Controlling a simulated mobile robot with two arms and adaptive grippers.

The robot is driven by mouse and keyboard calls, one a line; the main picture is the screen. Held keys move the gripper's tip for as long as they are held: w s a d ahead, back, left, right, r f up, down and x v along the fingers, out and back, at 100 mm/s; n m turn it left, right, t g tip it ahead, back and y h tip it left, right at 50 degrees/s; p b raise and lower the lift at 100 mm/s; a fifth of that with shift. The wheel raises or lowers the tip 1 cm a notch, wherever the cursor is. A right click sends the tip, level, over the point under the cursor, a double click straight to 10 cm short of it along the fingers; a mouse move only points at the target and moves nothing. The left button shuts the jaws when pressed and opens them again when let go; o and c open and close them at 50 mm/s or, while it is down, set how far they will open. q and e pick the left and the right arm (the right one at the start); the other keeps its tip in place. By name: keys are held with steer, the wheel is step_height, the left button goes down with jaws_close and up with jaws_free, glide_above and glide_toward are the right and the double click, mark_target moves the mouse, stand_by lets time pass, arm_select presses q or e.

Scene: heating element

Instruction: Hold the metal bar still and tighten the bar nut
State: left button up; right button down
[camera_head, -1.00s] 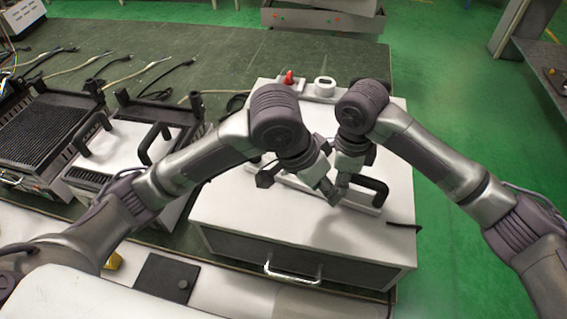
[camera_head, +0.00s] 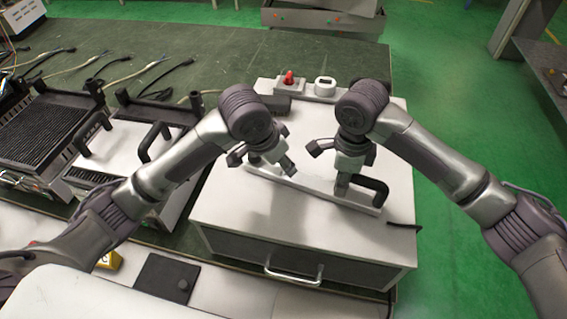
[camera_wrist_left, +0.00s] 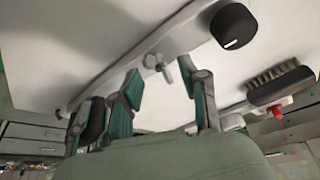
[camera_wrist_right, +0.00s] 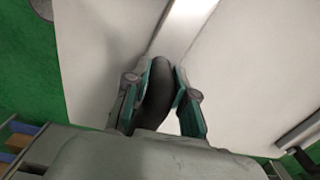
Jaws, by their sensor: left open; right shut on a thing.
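The pale metal bar (camera_head: 318,187) lies across the white top of the heating unit (camera_head: 230,205), with a black handle (camera_head: 378,188) at its right end. My right gripper (camera_head: 342,188) is shut on this handle; the right wrist view shows the handle (camera_wrist_right: 155,95) between its fingers. My left gripper (camera_head: 268,166) is open and empty above the left part of the bar. In the left wrist view, the winged bar nut (camera_wrist_left: 157,64) sits on the bar, beyond and between the open fingers (camera_wrist_left: 160,84), apart from them. The nut cannot be made out in the head view.
A black knob (camera_wrist_left: 233,26) and a brush (camera_wrist_left: 280,84) show in the left wrist view. A red switch (camera_head: 289,77) and a small white round-faced part (camera_head: 325,86) stand at the unit's back edge. Other heater units (camera_head: 120,150) and loose cables fill the bench to the left.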

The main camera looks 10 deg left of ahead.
arm_select(q)
steer(key=shift+x, duration=0.75)
jaws_close()
